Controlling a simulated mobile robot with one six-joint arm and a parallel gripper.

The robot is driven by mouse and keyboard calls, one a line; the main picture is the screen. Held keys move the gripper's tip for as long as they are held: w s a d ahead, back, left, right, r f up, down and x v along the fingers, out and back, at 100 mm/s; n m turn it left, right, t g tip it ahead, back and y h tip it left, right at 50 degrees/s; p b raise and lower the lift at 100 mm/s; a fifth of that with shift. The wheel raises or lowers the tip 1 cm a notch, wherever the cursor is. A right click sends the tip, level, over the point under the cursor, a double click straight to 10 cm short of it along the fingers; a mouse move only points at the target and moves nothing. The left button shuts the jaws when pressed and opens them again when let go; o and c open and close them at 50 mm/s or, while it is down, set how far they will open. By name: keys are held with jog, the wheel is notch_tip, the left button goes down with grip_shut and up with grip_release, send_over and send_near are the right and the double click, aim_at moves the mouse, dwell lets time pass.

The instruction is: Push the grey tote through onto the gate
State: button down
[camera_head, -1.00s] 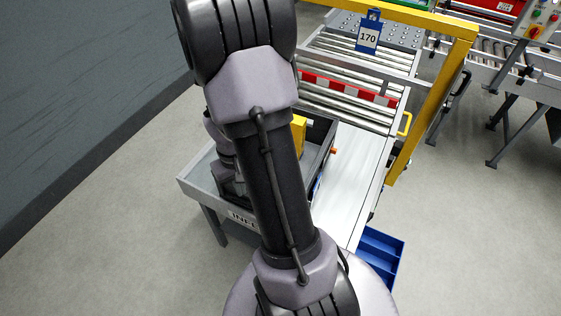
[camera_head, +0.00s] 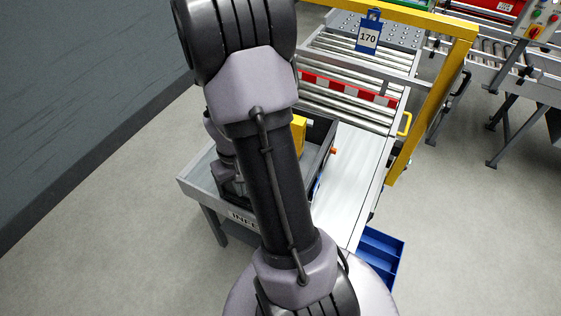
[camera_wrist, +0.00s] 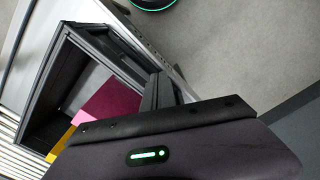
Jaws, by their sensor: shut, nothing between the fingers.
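The grey tote (camera_head: 322,146) is a dark grey open box on the conveyor table, partly hidden behind my arm in the head view. A yellow item (camera_head: 299,133) stands in it. In the wrist view the tote (camera_wrist: 55,93) lies at the left, with a magenta item (camera_wrist: 108,104) and a yellow item inside. My gripper (camera_wrist: 160,90) is shut and empty, close by the tote's wall; I cannot tell whether it touches. The gate is a yellow frame (camera_head: 440,85) over the rollers, beyond the tote, with a blue tag marked 170 (camera_head: 369,36).
A red-and-white striped bar (camera_head: 345,88) crosses the rollers between tote and gate tag. A bare pale strip (camera_head: 350,185) runs along the table's right side. Blue bins (camera_head: 378,258) sit below. Another conveyor with a control box (camera_head: 540,20) stands at the right.

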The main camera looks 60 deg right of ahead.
notch_tip(320, 180, down, 5)
jog(key=b, duration=0.4)
jog(key=shift+f+b, duration=0.2)
jog(key=shift+b, duration=0.2)
jog(key=w+d+p, duration=0.2)
jog(key=d+p, duration=0.3)
jog(key=d, duration=2.2)
dwell(1.4)
jog(key=shift+w, duration=0.1)
